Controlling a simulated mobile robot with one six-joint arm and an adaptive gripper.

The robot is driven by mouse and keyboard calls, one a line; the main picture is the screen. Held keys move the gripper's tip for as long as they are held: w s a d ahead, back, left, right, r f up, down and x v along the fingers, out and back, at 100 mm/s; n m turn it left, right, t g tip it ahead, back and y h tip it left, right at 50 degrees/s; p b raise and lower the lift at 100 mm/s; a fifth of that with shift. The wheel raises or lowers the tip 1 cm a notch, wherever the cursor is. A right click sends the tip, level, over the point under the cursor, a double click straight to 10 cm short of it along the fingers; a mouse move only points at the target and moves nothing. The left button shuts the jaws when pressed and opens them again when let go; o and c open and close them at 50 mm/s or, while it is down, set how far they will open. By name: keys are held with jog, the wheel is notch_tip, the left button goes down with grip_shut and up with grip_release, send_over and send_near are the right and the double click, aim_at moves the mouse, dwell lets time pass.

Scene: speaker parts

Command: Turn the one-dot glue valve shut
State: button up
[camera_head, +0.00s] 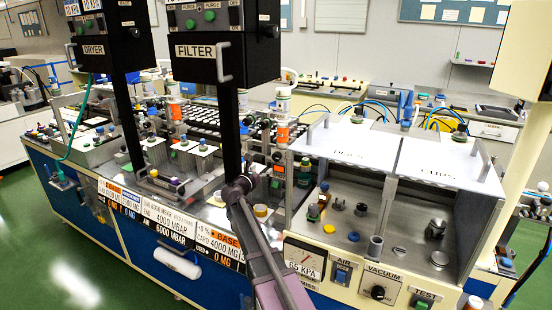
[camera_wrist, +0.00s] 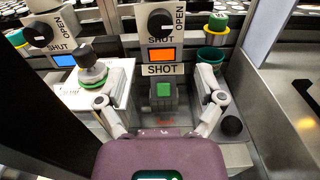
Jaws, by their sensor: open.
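In the wrist view, a valve panel (camera_wrist: 161,40) stands upright straight ahead. It has a dark round knob (camera_wrist: 160,23), OPEN lettering at its right, SHUT lettering below, and an orange square. A second valve panel (camera_wrist: 57,38) at the left has a dark knob (camera_wrist: 39,34), OPEN and SHUT lettering and a blue square. I cannot make out any dots that tell which is the one-dot valve. My gripper (camera_wrist: 158,88) is open and empty, its fingers spread below the orange-marked panel. It also shows small at the arm's end in the head view (camera_head: 249,182).
A grey block with a green square (camera_wrist: 164,90) lies between my fingers. A black-knobbed fitting (camera_wrist: 91,66) is by the left finger, a green cup (camera_wrist: 210,58) by the right. In the head view, the FILTER box (camera_head: 222,48) and its dark post stand close to my arm.

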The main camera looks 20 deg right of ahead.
aim_at(275, 158)
jog(key=x, duration=1.1)
jog(key=shift+w+d, duration=0.25)
jog(key=shift+w, duration=0.05)
jog(key=c, duration=1.1)
